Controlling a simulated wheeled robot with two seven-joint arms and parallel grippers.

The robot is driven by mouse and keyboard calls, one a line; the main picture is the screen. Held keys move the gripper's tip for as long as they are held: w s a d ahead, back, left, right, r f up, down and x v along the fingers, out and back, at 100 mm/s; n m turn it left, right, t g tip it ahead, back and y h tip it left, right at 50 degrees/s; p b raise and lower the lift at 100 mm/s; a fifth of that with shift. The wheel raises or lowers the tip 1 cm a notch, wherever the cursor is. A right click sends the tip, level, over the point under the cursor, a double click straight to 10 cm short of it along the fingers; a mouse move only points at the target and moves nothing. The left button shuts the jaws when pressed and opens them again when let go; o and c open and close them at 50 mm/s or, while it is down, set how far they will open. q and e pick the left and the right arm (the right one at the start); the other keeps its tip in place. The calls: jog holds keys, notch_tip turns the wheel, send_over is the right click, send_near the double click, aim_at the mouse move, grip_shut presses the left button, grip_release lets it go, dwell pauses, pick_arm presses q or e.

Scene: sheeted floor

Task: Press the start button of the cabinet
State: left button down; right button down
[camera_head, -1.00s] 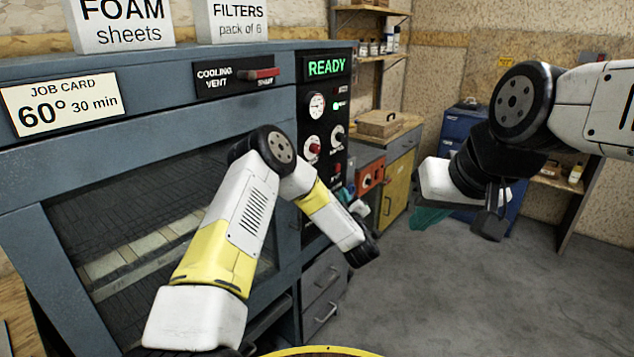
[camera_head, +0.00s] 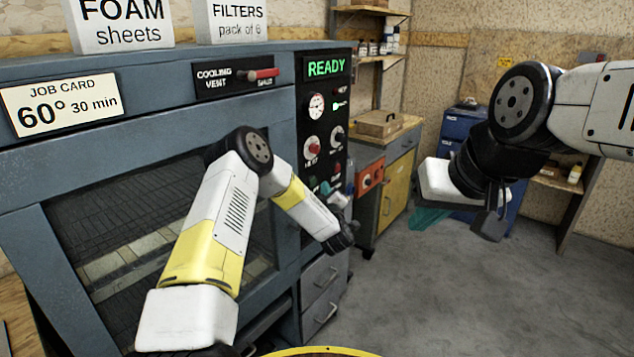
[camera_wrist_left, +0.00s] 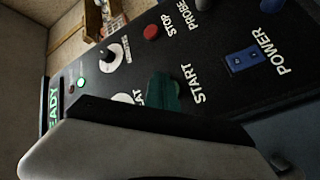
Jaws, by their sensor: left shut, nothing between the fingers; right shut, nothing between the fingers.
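The cabinet (camera_head: 150,85) has a dark control panel (camera_head: 310,105) on its right side, with a lit green READY display. In the head view a small green spot, apparently the start button (camera_head: 312,183), shows low on the panel, left of the red stop button (camera_head: 337,168). My left gripper (camera_head: 325,188) is shut and empty, its teal tips close to that spot. In the left wrist view the teal fingers (camera_wrist_left: 163,92) sit beside the START label (camera_wrist_left: 198,82) and seem to cover the button. Contact cannot be told. My right gripper (camera_head: 430,218) is shut and empty, away from the cabinet.
A red stop button (camera_wrist_left: 151,32) and a blue power switch (camera_wrist_left: 242,60) flank the START label in the wrist view. Several knobs and a gauge (camera_head: 316,105) are higher on the panel. A workbench (camera_head: 385,150) stands behind. The floor (camera_head: 430,300) to the right is clear.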

pick_arm(q)
jog(key=shift+w+a, duration=0.45)
jog(key=shift+a, duration=0.15)
jog(key=shift+a, duration=0.1)
dwell(1.6)
jog(key=shift+w+a, duration=0.2)
jog(key=shift+w+a, duration=0.25)
jog(key=shift+a, duration=0.1)
dwell(0.9)
jog(key=shift+d, duration=0.1)
jog(key=shift+s+d, duration=0.5)
jog(key=shift+d, duration=0.05)
jog(key=shift+d, duration=0.1)
jog(key=s+d, duration=0.1)
jog(key=d, duration=0.1)
jog(key=s+d, duration=0.1)
jog(key=s, duration=0.1)
jog(key=shift+d, duration=0.4)
